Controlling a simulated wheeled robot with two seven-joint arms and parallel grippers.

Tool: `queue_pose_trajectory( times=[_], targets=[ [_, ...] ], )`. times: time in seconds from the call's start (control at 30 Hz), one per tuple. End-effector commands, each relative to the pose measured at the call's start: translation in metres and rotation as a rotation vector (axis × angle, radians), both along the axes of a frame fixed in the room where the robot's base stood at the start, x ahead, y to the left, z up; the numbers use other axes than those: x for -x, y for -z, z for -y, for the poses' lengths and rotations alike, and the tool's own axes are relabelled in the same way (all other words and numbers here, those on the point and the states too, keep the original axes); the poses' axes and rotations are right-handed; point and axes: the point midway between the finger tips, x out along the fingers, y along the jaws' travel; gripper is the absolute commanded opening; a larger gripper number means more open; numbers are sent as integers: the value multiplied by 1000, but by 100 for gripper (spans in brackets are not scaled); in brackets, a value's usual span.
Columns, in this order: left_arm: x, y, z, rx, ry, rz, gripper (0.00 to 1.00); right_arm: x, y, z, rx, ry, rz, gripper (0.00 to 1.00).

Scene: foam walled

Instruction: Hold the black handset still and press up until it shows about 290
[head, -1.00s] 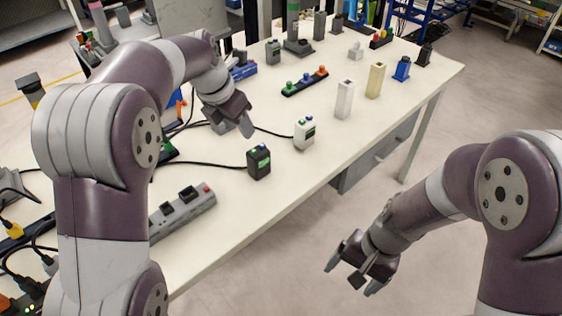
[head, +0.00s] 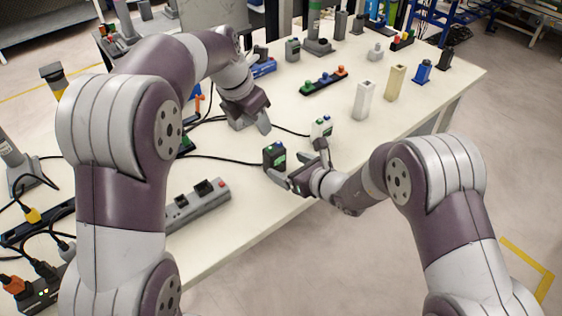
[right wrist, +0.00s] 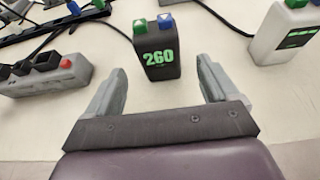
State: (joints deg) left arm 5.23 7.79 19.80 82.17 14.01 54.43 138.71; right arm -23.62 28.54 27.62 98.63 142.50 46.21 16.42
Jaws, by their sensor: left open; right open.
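The black handset (head: 274,154) stands upright near the table's front edge. In the right wrist view the black handset (right wrist: 157,50) shows 260 in green digits, with a green button (right wrist: 139,26) and a blue button (right wrist: 166,22) on top. My right gripper (head: 296,166) is open right in front of it. In the right wrist view its fingers (right wrist: 160,88) are spread on either side, with the handset just beyond the tips. My left gripper (head: 252,124) is open above the table, behind and left of the handset, and looks empty.
A white handset (head: 321,127) stands close to the right of the black one; it also shows in the right wrist view (right wrist: 285,35). A grey power strip (head: 197,203) lies to the left. Cables cross the table behind. White and tan blocks stand farther right.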

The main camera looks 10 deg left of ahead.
Motion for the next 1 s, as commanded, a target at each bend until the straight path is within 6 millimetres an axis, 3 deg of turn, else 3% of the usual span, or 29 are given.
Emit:
queue_pose_trajectory(
  times=[0.1, 0.3, 0.67, 0.87, 0.9, 1.0],
  targets=[
    [0, 0, 0, 0, 0, 0, 43, -16, 11, -21, 0, -1, 0, 87],
    [0, 0, 0, 0, 0, 0, 43, -34, 23, -44, 0, -2, 2, 87],
    [0, 0, 0, 0, 0, 0, 43, -39, 26, -51, 1, -1, 1, 87],
    [0, 0, 0, 0, 0, 0, 43, -39, 26, -51, 1, -1, 1, 27],
    [0, 0, 0, 0, 0, 0, 43, -39, 26, -50, 1, -1, 1, 27],
    [0, 0, 0, 0, 0, 0, 10, -39, 26, -50, 2, -1, 1, 27]
  ],
)
